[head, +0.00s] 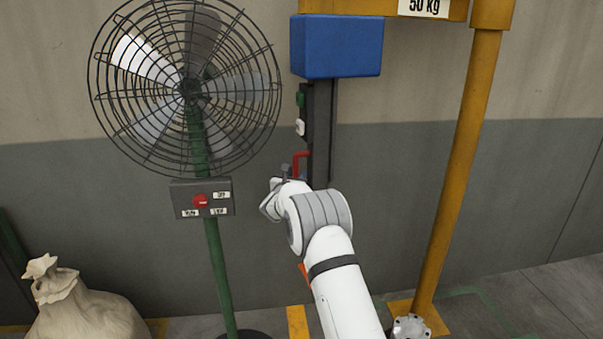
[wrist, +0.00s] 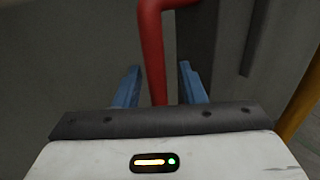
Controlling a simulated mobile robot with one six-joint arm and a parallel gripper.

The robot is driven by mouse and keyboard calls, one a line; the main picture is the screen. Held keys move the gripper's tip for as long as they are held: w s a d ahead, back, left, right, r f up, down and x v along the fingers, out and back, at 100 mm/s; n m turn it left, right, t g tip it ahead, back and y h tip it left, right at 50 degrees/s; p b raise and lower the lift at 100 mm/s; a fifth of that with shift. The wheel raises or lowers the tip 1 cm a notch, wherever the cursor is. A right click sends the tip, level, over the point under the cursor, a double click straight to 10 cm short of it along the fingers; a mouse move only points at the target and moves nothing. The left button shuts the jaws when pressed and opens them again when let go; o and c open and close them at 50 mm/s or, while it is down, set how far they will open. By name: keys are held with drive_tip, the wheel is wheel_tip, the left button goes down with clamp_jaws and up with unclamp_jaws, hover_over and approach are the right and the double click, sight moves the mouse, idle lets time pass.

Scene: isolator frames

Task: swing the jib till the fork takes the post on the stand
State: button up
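The yellow jib beam (head: 375,6), with a 50 kg plate, crosses the top of the head view and meets a yellow column (head: 462,150). A blue box (head: 337,46) hangs below it, with a dark upright bar (head: 321,135) under the box. A red bent handle (head: 302,156) sits low on the bar. My gripper (head: 282,172) is at the handle. In the wrist view the red handle (wrist: 152,45) runs between the blue fingers of my gripper (wrist: 157,74), with gaps on both sides. I cannot make out the fork, the post or the stand.
A caged fan (head: 190,88) on a green pole stands left of my arm, with a grey switch box (head: 203,198) on it. A tied sack (head: 82,310) lies at the lower left. The wall is close behind. Floor at the lower right is mostly clear.

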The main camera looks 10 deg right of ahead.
drive_tip(key=shift+w+d, duration=0.1)
drive_tip(key=shift+w, duration=0.5)
drive_tip(key=shift+c, duration=0.3)
clamp_jaws()
